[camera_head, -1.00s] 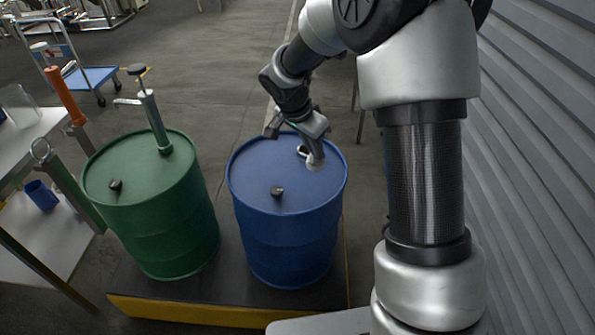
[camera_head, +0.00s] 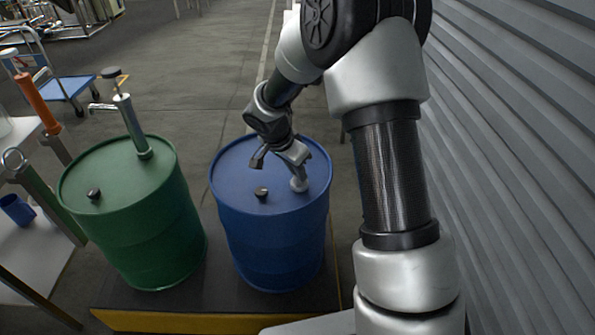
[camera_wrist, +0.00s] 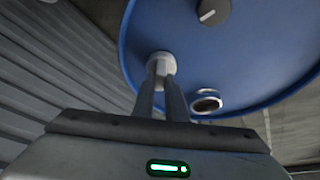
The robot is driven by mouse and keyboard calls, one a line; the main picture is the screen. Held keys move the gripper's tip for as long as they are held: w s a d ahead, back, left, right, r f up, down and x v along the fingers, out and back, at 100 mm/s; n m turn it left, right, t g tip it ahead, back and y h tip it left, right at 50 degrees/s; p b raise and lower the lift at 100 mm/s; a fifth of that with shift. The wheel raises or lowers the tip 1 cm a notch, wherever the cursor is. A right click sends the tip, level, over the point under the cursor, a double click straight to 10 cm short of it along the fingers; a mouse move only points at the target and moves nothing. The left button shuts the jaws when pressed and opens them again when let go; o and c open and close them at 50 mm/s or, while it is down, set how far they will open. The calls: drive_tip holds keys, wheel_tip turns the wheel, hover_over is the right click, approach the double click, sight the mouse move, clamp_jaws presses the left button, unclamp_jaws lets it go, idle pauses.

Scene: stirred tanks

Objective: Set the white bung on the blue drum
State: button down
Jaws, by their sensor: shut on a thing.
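The blue drum (camera_head: 270,240) stands upright, and its lid fills much of the wrist view (camera_wrist: 245,45). My gripper (camera_head: 297,176) is over the right part of the lid. Its two fingers are shut on the white bung (camera_wrist: 160,64), which shows at the fingertips near the drum's edge. In the head view the bung (camera_head: 299,187) is small and partly covered by the fingers. I cannot tell whether it touches the lid. An open ringed hole (camera_wrist: 206,101) in the lid lies beside the bung in the wrist view; the head view does not show it clearly.
A black cap (camera_head: 262,193) sits on the blue lid. A green drum (camera_head: 150,235) with a hand pump (camera_head: 130,122) stands to the left, on the same dark platform with a yellow edge (camera_head: 180,322). A ribbed wall (camera_head: 510,150) runs along the right.

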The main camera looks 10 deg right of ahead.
drive_tip(key=c, duration=1.8)
unclamp_jaws()
